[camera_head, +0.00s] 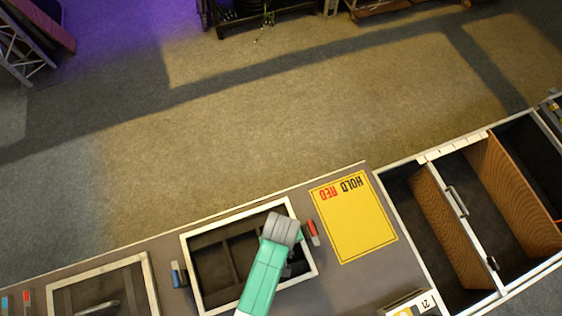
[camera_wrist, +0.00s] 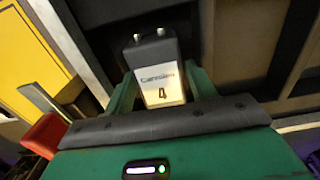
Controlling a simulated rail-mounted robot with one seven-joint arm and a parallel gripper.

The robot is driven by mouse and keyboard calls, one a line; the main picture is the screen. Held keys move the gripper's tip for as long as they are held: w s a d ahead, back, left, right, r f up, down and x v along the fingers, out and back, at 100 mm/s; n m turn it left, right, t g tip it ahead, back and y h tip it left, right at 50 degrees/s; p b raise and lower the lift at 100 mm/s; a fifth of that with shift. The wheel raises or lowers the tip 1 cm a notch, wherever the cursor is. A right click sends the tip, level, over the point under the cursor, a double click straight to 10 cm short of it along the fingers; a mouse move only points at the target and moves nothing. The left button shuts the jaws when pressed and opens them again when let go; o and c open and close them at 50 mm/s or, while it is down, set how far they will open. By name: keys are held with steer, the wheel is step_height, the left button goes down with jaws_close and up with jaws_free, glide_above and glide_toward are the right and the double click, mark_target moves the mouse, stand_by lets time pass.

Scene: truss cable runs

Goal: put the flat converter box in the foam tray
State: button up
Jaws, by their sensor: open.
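My arm covers the tray's right part.
A yellow "HOLD RED" sheet (camera_head: 354,220) lies right of the tray. A red piece (camera_head: 313,232) and a blue piece (camera_head: 178,275) flank the tray. Another framed tray (camera_head: 150,284) is at left. A case with wooden dividers (camera_head: 450,228) stands at right.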

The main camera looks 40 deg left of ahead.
step_height(320, 180, up, 12)
steer(key=p, duration=0.2)
steer(key=w+r+m+t+y, duration=0.1)
steer(key=w+r+m+t, duration=0.3)
steer(key=w+r, duration=0.75)
steer(key=w+r+m+t+y, duration=0.1)
steer(key=w+r+t, duration=0.65)
steer(key=r, duration=0.75)
steer(key=d+r+m+t+h, duration=0.1)
steer(key=d+r+m+t, duration=0.2)
steer(key=r, duration=1.1)
steer(key=d+r+m+t, duration=0.1)
steer(key=d+r+t, duration=0.4)
steer(key=r, duration=0.9)
steer(key=s+r+m+t, duration=0.1)
steer(key=s+r+t, duration=0.1)
steer(key=s+r, duration=0.2)
steer(key=s+d+r+m+t+h, duration=0.1)
steer(key=s+r+t, duration=0.2)
steer(key=r, duration=0.5)
steer(key=shift+s+d+r, duration=0.2)
steer(key=shift+s+r, duration=0.05)
steer(key=shift+s, duration=0.35)
steer(key=shift+t, duration=0.25)
